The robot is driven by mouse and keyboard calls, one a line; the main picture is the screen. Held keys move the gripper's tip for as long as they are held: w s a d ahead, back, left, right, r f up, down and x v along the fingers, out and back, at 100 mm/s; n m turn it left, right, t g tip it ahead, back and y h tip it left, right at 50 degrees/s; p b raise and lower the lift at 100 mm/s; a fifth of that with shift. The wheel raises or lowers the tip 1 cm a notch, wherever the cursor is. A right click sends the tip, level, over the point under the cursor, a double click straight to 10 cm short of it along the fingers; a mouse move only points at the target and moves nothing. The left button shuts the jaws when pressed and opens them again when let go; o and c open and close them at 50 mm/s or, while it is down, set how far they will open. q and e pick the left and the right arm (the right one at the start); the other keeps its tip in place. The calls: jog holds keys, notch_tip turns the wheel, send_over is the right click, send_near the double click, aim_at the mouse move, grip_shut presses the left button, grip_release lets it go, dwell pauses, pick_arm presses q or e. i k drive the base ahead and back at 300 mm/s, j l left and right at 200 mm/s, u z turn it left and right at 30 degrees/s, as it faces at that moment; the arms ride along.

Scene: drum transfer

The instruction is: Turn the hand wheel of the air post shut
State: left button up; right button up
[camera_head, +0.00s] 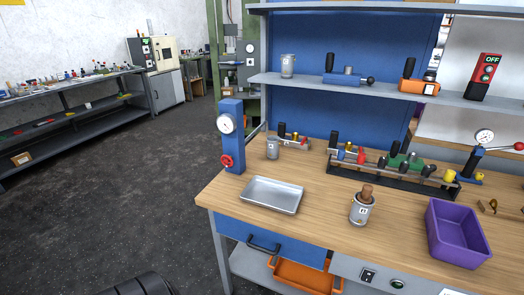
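How far the wheel is turned cannot be read, and the gauge needle is too small to read. Neither of my grippers shows in the head view, and nothing touches the wheel.
A metal tray (272,194) lies right of the post. A grey canister (272,148) stands behind it. A canister with a brown plug (361,205) and a purple bin (457,233) stand farther right. A tool rack (393,178) is behind. Floor left of the bench is clear.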

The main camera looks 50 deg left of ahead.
aim_at(228, 158)
jog(key=j+z, duration=0.15)
jog(key=j, duration=0.3)
jog(key=k+j+z, duration=0.2)
jog(key=j, duration=0.2)
jog(key=j+z, duration=0.15)
jog(key=j, duration=0.3)
jog(key=j+z, duration=0.15)
jog(key=j, duration=0.3)
jog(key=k+j+z, duration=0.15)
jog(key=j, duration=0.2)
jog(key=k+j+z, duration=0.2)
jog(key=j, duration=0.2)
